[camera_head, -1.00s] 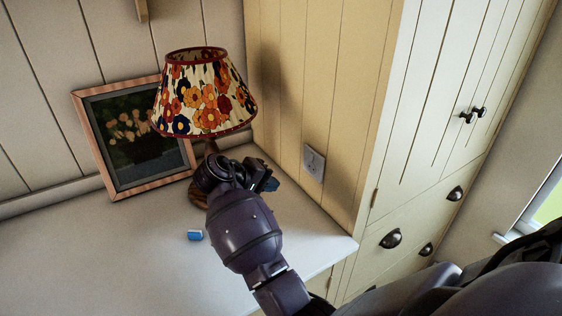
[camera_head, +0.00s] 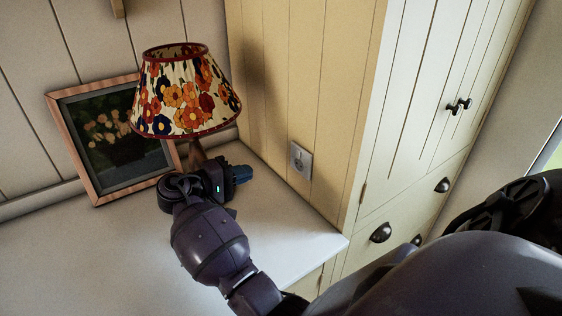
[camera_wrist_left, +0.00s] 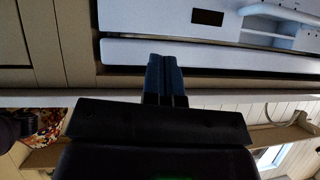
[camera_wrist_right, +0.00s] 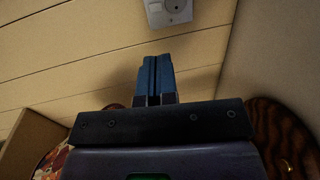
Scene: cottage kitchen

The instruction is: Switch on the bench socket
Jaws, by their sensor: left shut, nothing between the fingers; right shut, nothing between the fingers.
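The bench socket (camera_head: 301,160) is a small pale plate on the yellow panelled side of the cupboard, just above the worktop. It also shows at the top of the right wrist view (camera_wrist_right: 170,11), partly cut off by the frame edge. My right gripper (camera_head: 243,173) is shut and empty, in front of the lamp base and to the left of the socket, apart from it. Its blue fingers (camera_wrist_right: 154,78) point towards the socket's wall, a little below the socket in the picture. My left gripper (camera_wrist_left: 164,78) is shut and empty, away from the socket.
A lamp with a floral shade (camera_head: 185,95) stands on the worktop (camera_head: 120,260) close behind my right gripper. A framed picture (camera_head: 68,134) leans on the back wall. The cream cupboard (camera_head: 420,110) has dark knobs and cup handles. The worktop in front of the socket is clear.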

